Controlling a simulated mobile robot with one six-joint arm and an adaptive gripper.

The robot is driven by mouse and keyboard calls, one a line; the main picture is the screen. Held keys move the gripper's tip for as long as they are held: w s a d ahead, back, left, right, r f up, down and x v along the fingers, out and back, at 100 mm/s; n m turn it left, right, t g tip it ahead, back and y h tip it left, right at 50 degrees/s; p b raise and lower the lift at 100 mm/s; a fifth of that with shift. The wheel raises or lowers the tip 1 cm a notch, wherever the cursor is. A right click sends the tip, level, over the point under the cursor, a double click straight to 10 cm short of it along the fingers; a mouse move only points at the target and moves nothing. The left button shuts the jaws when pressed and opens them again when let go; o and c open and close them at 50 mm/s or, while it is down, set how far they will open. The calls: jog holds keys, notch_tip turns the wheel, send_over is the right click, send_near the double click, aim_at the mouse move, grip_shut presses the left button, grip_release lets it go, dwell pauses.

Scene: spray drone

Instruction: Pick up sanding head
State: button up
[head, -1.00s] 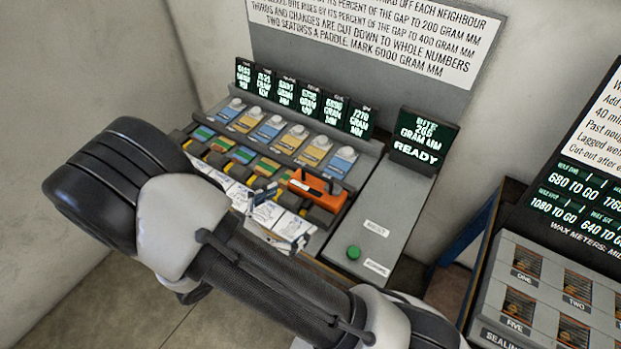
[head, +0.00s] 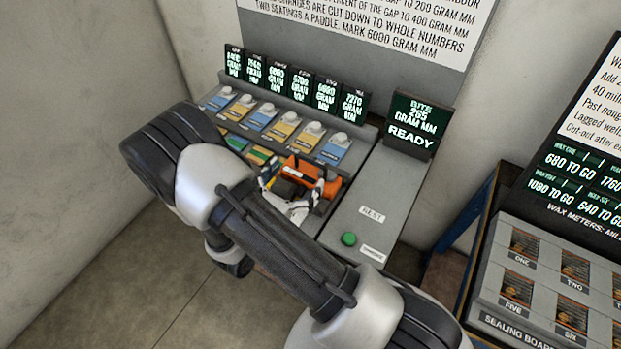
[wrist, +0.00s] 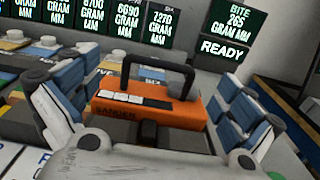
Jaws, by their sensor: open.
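In the head view the sanding head (head: 318,180) rests on the front right part of the grey bench unit. My gripper (wrist: 135,85) is open, with one blue-and-white finger to the left of the sanding head and the other to its right. The block and handle stand between the fingers, with no clear grip on them. In the head view my gripper (head: 288,197) is just in front of it, partly hidden by my arm.
Behind is a row of blue and yellow paddles with white knobs (head: 285,127), under several dark readouts (head: 300,85). A READY display (head: 415,125) stands right, above a bare grey panel marked REST (head: 365,210) with a green button (head: 348,239). A sealing board (head: 520,325) is further right.

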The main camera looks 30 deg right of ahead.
aim_at(310, 161)
jog(key=x, duration=0.2)
jog(key=b+x, duration=0.1)
jog(key=x, duration=0.3)
jog(key=shift+s+f, duration=0.15)
jog(key=shift+f, duration=0.1)
jog(key=shift+c, duration=0.4)
jog(key=c, duration=1.9)
